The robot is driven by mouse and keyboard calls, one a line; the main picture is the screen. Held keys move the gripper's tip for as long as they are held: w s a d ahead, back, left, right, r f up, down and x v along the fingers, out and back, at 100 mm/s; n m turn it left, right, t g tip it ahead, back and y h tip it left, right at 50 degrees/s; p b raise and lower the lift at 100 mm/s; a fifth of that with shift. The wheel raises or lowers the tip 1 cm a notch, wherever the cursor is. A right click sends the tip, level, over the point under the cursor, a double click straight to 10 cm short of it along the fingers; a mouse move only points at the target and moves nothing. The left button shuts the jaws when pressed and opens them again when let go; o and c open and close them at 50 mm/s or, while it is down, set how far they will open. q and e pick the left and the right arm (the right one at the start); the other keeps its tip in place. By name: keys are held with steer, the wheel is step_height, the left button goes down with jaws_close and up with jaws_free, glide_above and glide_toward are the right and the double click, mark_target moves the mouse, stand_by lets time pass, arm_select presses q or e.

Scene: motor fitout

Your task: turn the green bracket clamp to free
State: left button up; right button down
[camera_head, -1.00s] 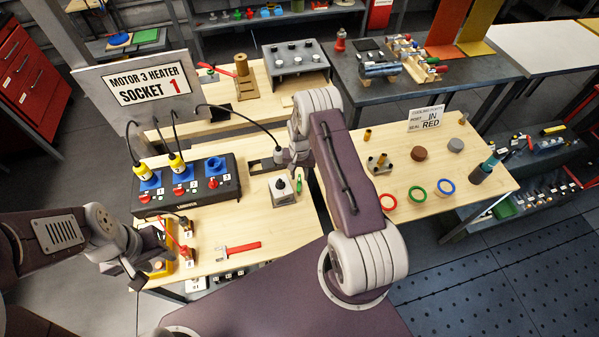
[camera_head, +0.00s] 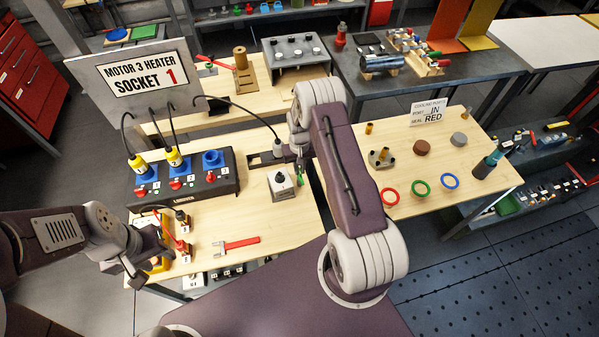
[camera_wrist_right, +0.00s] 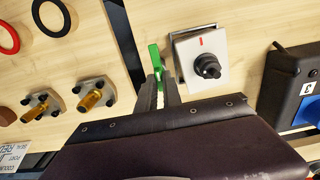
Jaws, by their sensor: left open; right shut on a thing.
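The green bracket clamp (camera_head: 300,179) is a small green lever at the right edge of the left table, just right of a grey box with a black knob (camera_head: 283,187). In the right wrist view the green clamp (camera_wrist_right: 155,57) stands between and just beyond the fingertips. My right gripper (camera_wrist_right: 159,88) is shut on the clamp; its fingers hide the lower part. In the head view my right gripper (camera_head: 300,163) reaches it from above. My left gripper (camera_head: 147,262) is open at the table's left front edge, beside the yellow and red parts, holding nothing visible.
A black socket panel (camera_head: 210,188) with yellow plugs and cables stands left. The knob box (camera_wrist_right: 205,58) sits close beside my right fingers. A red-handled tool (camera_head: 237,243) lies on the left table. Coloured rings (camera_head: 421,188) and fittings lie on the right table.

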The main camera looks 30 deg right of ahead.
steer(key=c, duration=1.5)
jaws_free()
steer(key=shift+r, duration=0.3)
step_height(320, 180, up, 8)
steer(key=b, duration=0.3)
steer(key=shift+f, duration=0.25)
steer(key=shift+r, duration=0.5)
